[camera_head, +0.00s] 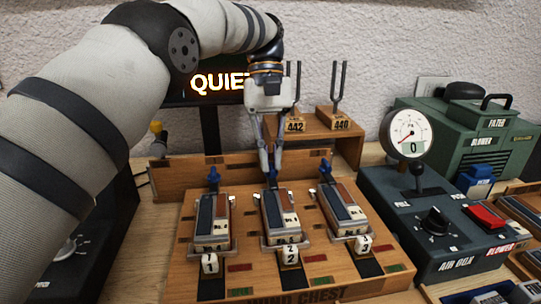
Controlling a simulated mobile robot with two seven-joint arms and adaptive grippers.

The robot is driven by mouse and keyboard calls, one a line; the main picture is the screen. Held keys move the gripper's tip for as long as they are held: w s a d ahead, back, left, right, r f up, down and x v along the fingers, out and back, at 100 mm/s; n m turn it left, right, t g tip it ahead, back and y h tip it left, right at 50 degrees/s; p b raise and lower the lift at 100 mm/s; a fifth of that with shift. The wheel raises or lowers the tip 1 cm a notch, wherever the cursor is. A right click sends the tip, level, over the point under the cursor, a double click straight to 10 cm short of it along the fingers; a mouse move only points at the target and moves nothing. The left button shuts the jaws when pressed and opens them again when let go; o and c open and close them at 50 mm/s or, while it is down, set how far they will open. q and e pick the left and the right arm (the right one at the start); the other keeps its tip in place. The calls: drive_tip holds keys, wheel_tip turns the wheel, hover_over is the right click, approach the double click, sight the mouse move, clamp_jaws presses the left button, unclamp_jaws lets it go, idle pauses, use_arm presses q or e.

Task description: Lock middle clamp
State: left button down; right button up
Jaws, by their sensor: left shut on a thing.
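The middle clamp has a blue lever (270,179), which stands at the back of the middle reed block (280,212) above label 2. My left gripper (270,166) comes down from above, its fingers closed in on this blue lever. The fingers partly hide the lever's upper end, so its exact tilt is hard to tell. The left clamp's blue lever (213,175) and the right clamp's blue lever (325,166) stand up behind blocks 1 and 3, untouched. My right gripper is not in view.
The blocks sit on a wooden wind chest (345,288). Behind it, tuning forks (339,85) stand on a wooden stand. To the right are an air box (420,215) with a round gauge (406,133) and a green blower (470,130). A lit sign (215,82) is partly behind my arm.

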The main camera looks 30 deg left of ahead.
use_arm(q)
drive_tip(key=shift+s+d+f, duration=0.1)
drive_tip(key=shift+s+f, duration=0.05)
drive_tip(key=shift+f, duration=0.3)
drive_tip(key=c, duration=1.7)
unclamp_jaws()
drive_tip(key=shift+r, duration=0.25)
